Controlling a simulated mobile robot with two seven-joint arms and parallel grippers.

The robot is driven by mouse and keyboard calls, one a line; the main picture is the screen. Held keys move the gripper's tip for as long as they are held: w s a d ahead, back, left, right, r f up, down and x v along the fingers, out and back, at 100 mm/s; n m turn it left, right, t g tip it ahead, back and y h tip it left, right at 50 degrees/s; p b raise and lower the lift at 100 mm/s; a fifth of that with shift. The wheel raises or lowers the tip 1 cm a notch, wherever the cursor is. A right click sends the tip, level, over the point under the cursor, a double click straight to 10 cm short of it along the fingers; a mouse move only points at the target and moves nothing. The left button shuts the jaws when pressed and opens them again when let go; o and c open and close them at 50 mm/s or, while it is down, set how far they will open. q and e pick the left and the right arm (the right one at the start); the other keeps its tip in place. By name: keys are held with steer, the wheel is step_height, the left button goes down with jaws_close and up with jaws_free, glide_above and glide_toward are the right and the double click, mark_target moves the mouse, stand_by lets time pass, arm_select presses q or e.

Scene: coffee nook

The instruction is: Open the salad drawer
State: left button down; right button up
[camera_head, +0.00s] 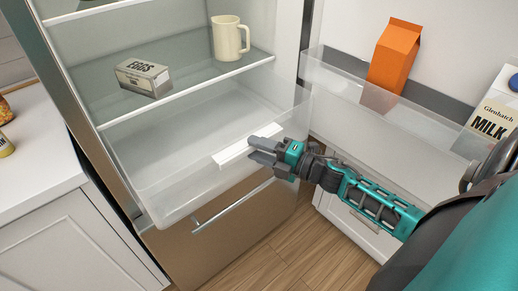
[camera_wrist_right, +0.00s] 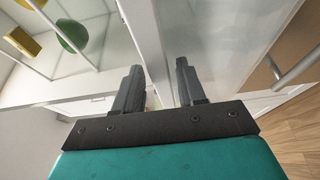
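The salad drawer (camera_head: 190,172) is a clear bin low in the fridge. It stands pulled out, its front beyond the shelf edge above it. A white handle strip (camera_head: 232,150) runs along its front; a white bar, likely this handle, shows in the right wrist view (camera_wrist_right: 147,40). My right gripper (camera_head: 254,150) is at the right part of the handle. In the wrist view its two fingers (camera_wrist_right: 158,85) are apart, with the white bar running toward the gap. I cannot tell whether they touch it. My left gripper is not in view.
An egg carton (camera_head: 144,77) and a cream mug (camera_head: 229,38) stand on the glass shelf (camera_head: 190,70) above. The open fridge door on the right holds an orange carton (camera_head: 393,58) and milk (camera_head: 492,115). A lower drawer has a metal handle (camera_head: 232,207). A white counter (camera_head: 35,140) is left.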

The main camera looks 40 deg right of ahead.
steer(key=shift+o, duration=0.7)
steer(key=shift+s, duration=0.25)
steer(key=v, duration=1.2)
steer(key=shift+s+d, duration=0.15)
steer(key=shift+s, duration=0.05)
steer(key=s+a+f+m+g+h, duration=0.1)
steer(key=a+f+m+g+h, duration=0.1)
steer(key=a+f+m, duration=0.4)
steer(key=s+a+f+m+g+h, duration=0.2)
steer(key=a+f+m, duration=0.5)
steer(key=a+m, duration=0.6)
steer(key=shift+s+f+m+g+h, duration=0.25)
steer(key=shift+m+g+h, duration=0.35)
steer(key=shift+m+h, duration=0.35)
